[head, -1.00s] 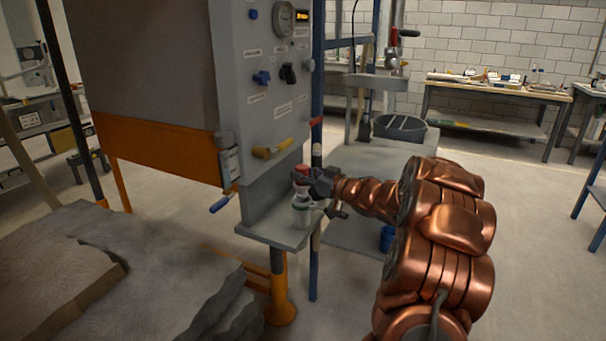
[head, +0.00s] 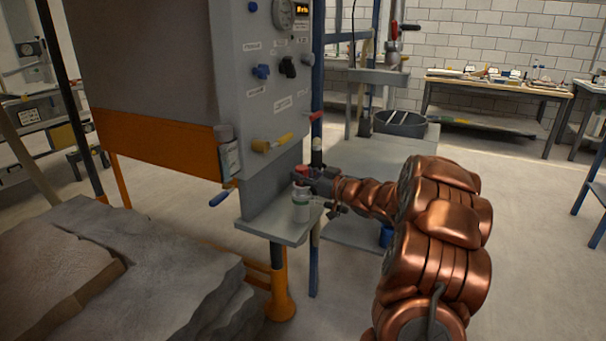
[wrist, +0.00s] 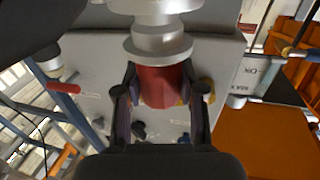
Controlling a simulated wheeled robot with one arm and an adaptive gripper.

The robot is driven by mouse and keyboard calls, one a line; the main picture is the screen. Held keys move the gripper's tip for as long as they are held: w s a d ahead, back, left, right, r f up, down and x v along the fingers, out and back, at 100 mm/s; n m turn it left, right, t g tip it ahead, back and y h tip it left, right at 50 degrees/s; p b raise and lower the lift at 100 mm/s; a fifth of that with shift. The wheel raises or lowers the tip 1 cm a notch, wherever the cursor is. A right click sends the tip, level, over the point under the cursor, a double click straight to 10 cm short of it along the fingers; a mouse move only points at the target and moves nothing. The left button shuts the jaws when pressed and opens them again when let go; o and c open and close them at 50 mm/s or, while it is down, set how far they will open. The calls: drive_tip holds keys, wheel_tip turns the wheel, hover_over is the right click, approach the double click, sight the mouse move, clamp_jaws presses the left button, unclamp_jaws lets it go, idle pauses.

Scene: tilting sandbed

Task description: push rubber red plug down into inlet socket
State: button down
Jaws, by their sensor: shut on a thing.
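The red plug (wrist: 160,86) is between the two fingers of my gripper (wrist: 160,95) in the wrist view, with the fingers closed on its sides. The plug meets a pale metal stepped fitting, the inlet socket (wrist: 157,42), in line with it. I cannot tell how deep the plug sits. In the head view the red plug (head: 301,169) shows small at the tip of my gripper (head: 310,178), above a white and grey fitting (head: 301,203) on the small shelf. The fingers partly hide the plug there.
The grey shelf (head: 262,226) juts from the control panel (head: 270,105). A yellow-handled lever (head: 272,144) and a red lever (head: 318,116) stick out just above my gripper. Rough sandbed blocks (head: 110,265) lie at the lower left. Open floor is at the right.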

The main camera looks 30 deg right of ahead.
drive_tip(key=shift+f+b, duration=0.4)
drive_tip(key=shift+f, duration=0.7)
drive_tip(key=c, duration=0.6)
unclamp_jaws()
drive_tip(key=shift+v, duration=6.05)
